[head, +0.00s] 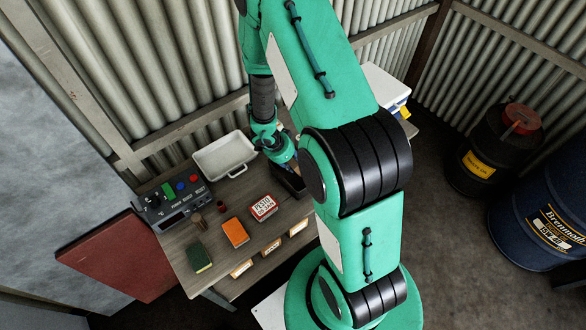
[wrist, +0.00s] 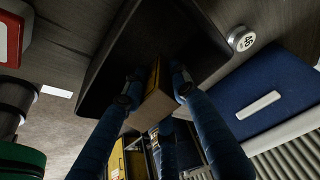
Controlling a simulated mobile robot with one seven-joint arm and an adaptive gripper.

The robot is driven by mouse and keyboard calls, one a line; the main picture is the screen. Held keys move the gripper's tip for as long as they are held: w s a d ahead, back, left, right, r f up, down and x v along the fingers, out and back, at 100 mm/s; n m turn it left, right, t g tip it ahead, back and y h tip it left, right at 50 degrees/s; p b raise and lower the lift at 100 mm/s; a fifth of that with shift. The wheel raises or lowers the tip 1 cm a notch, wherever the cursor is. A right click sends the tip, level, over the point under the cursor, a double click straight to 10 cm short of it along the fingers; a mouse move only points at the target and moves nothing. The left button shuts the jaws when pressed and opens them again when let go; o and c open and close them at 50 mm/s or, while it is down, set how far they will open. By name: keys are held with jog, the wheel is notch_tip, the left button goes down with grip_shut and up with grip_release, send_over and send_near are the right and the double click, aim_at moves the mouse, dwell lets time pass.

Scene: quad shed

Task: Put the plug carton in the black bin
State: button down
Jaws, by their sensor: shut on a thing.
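My gripper (head: 284,158) is over the far part of the bench, at the black bin (head: 293,187), which my arm partly hides in the head view. The carton lies in front of the dark inside of the black bin (wrist: 100,75). I cannot tell whether its lower end is above the rim or inside. The carton is hidden in the head view.
A white tray (head: 226,157) stands left of the bin. Drums (head: 495,150) stand at the right.

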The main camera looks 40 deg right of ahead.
jog(key=shift+f+b, duration=0.6)
jog(key=shift+f, duration=1.25)
jog(key=shift+f, duration=0.1)
jog(key=c, duration=1.4)
grip_release()
jog(key=shift+o, duration=0.2)
jog(key=shift+a+r, duration=0.15)
jog(key=shift+r, duration=0.4)
jog(key=p+v, duration=0.4)
jog(key=v, duration=0.7)
jog(key=shift+r, duration=0.15)
